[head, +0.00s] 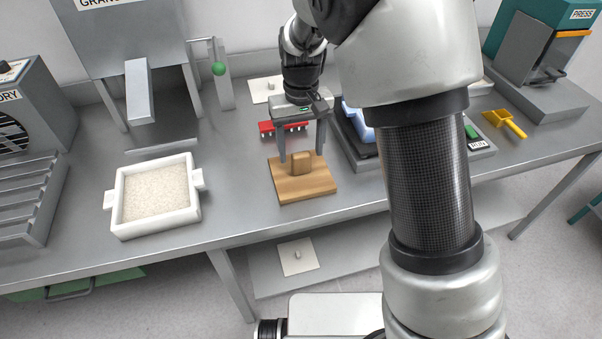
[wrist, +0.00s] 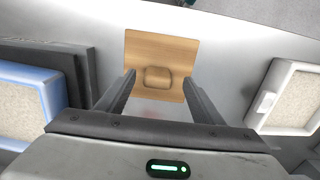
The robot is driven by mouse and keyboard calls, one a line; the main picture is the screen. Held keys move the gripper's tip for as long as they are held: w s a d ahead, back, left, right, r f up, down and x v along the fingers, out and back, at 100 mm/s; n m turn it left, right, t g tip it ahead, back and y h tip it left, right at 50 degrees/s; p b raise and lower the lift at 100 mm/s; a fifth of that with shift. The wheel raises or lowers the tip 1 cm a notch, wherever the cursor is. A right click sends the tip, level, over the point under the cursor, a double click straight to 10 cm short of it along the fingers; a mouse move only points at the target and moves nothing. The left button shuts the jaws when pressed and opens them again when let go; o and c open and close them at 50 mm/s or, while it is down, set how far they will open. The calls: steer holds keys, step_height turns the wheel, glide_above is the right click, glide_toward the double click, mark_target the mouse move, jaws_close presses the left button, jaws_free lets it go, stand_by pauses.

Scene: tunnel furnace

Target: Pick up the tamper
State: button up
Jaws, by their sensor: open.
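The tamper (head: 304,187) is a square wooden plate with a raised wooden block as its handle, lying flat on the grey table. It also shows in the wrist view (wrist: 160,50), with its handle (wrist: 158,77) near the middle. My gripper (head: 301,158) is open above the tamper, its two fingers pointing down on either side of the handle in the head view. In the wrist view my gripper (wrist: 158,88) has its fingers left and right of the handle with gaps on both sides. I cannot tell exactly how high the fingertips are.
A white tray of pale granules (head: 116,207) stands to the left. A red toothed piece (head: 266,127) lies behind the tamper. A dark scale with a blue-rimmed tray (head: 357,147) is close on the right. A yellow scoop (head: 505,122) lies further right. The table front edge is near.

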mark_target(301, 153)
steer(key=shift+w+f, duration=0.2)
steer(key=shift+f, duration=0.7)
steer(key=shift+w+f, duration=0.15)
steer(key=shift+f, duration=0.75)
steer(key=shift+w+f, duration=0.2)
steer(key=shift+f, duration=0.7)
steer(key=shift+c, duration=0.4)
jaws_close()
